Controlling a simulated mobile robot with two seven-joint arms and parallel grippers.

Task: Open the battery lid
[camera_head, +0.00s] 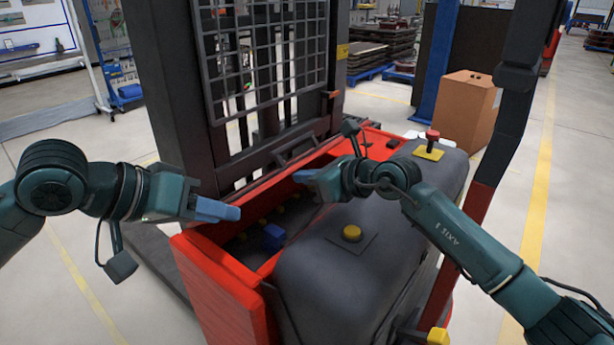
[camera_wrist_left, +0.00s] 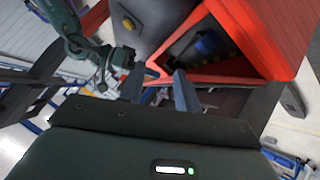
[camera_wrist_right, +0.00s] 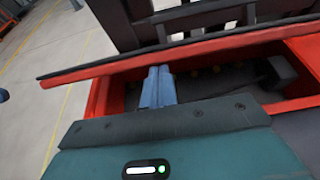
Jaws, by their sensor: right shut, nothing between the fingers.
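The battery compartment (camera_head: 240,265) of the red forklift stands open on top, with a blue plug (camera_head: 273,237) and several yellow caps inside. A red panel with a dark edge (camera_wrist_right: 200,52), possibly the raised lid, runs along its mast side in the right wrist view; its full shape is hidden. My left gripper (camera_head: 222,210) is at the compartment's left end, fingers apart and empty, as the left wrist view (camera_wrist_left: 160,90) shows. My right gripper (camera_head: 305,177) is shut and empty over the compartment's far part. Its blue fingers (camera_wrist_right: 158,85) lie together near the panel; contact cannot be told.
A grey hood (camera_head: 350,285) with a yellow knob (camera_head: 352,233) borders the compartment. A red button (camera_head: 432,135) stands on the hood's far end. The mast grille (camera_head: 265,60) rises behind the compartment. A dark post (camera_head: 510,120) stands right. A cardboard box (camera_head: 465,110) is behind.

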